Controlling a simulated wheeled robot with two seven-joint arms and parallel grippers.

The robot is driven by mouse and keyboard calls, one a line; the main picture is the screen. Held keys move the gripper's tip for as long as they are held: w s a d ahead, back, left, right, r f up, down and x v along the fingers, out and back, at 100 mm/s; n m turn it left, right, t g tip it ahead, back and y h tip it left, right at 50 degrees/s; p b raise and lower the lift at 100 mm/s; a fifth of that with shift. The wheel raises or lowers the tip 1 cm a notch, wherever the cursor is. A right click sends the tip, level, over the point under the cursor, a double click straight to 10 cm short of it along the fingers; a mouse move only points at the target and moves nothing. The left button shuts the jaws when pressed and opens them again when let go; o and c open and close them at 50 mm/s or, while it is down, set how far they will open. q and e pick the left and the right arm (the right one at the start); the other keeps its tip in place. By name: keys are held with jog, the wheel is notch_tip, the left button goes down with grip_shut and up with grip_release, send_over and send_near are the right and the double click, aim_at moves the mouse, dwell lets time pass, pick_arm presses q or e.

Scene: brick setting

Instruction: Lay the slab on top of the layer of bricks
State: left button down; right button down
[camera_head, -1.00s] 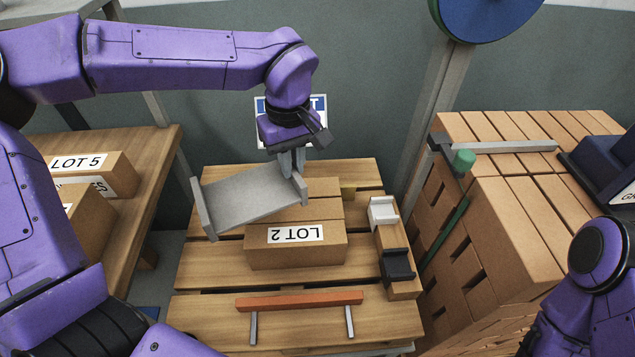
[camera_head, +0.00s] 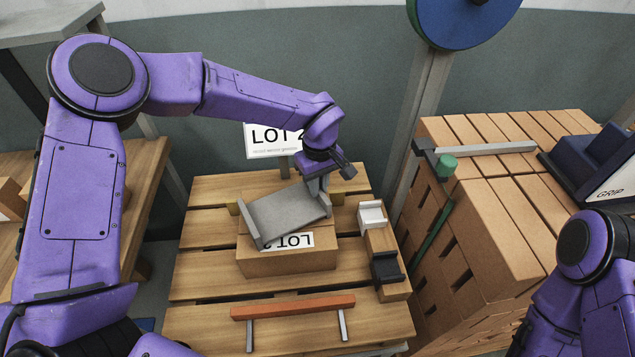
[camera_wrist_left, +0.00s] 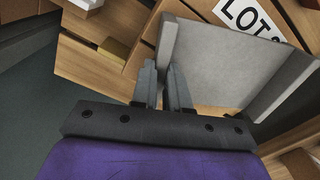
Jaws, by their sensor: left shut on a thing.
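The grey slab (camera_head: 285,214), with a raised lip at each end, is in my left gripper (camera_head: 317,186). The gripper is shut on the lip at its right end. The slab is over the LOT 2 bricks (camera_head: 288,262), which look like brown boxes on the pallet. It is turned askew to them and hides most of their top and part of the label. I cannot tell whether it touches them. In the left wrist view the fingers (camera_wrist_left: 165,88) pinch the lip of the slab (camera_wrist_left: 225,75). My right gripper is out of view.
The wooden pallet (camera_head: 205,258) has an orange bar (camera_head: 293,307) in front and a narrow block with white and black holders (camera_head: 380,252) at right. A taller brown stack (camera_head: 505,228) stands further right. A LOT sign (camera_head: 268,138) is behind, close to my left arm.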

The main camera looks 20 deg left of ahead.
pick_arm(q)
jog(key=c, duration=1.1)
grip_release()
jog(key=shift+f, duration=0.1)
notch_tip(320, 180, up, 12)
jog(key=shift+d+r+b, duration=0.1)
jog(key=shift+r+b, duration=0.1)
jog(key=shift+b, duration=0.2)
